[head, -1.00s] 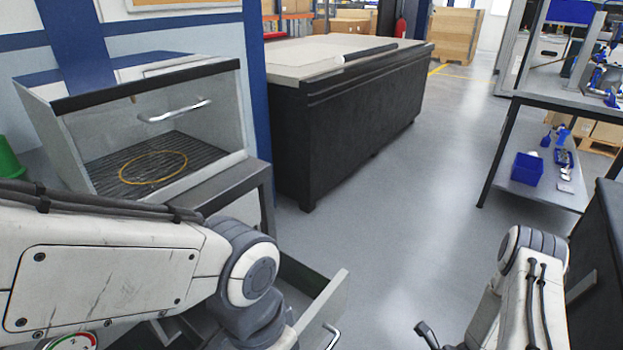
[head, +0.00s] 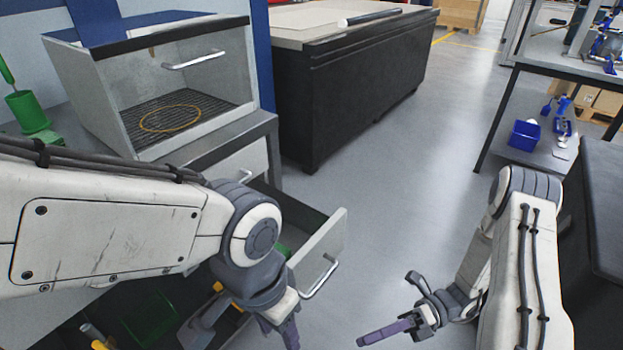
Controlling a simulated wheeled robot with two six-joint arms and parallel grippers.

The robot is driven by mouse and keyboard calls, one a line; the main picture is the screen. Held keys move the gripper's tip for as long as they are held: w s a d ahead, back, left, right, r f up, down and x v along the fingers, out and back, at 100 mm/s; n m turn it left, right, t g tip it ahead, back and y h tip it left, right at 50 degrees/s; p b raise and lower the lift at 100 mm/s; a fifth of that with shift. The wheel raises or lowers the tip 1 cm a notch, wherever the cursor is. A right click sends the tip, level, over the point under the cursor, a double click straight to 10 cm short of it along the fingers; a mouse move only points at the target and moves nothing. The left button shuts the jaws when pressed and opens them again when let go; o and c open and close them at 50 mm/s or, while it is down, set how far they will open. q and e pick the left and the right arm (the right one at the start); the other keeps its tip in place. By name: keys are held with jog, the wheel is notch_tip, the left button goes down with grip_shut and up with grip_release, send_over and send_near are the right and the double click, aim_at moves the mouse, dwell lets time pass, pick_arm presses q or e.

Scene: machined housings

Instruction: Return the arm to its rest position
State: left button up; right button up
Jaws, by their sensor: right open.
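My right arm comes up from the lower right, and its gripper (head: 388,305) hangs over bare floor with its fingers spread apart and nothing between them. My left arm reaches in from the left across the front of the workbench. Its gripper (head: 285,330) points down near the bottom edge, beside the open drawer (head: 325,250). The left fingers are partly hidden and cut off by the frame edge, so their opening does not show.
A glass-fronted cabinet (head: 205,65) with a yellow ring (head: 170,118) inside stands on the left bench. A black cabinet bench (head: 350,90) is behind. A shelf table with a blue bin (head: 524,135) stands at right. The floor (head: 420,190) between is clear.

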jog(key=s+a+r+n+t+h, duration=0.25)
jog(key=r+n+h, duration=0.3)
jog(key=n, duration=0.65)
jog(key=s+a+r+n+t+h, duration=0.25)
jog(key=r+n+h, duration=0.3)
jog(key=n, duration=0.65)
jog(key=s+a+r+n+t+h, duration=0.1)
jog(key=a+r+n+h, duration=0.35)
jog(key=n, duration=0.75)
notch_tip(320, 180, up, 21)
jog(key=d+p, duration=0.2)
jog(key=p, duration=1.6)
jog(key=shift+m+p, duration=0.3)
jog(key=shift+p, duration=0.1)
jog(key=shift+f+h, duration=0.1)
jog(key=shift+h, duration=0.15)
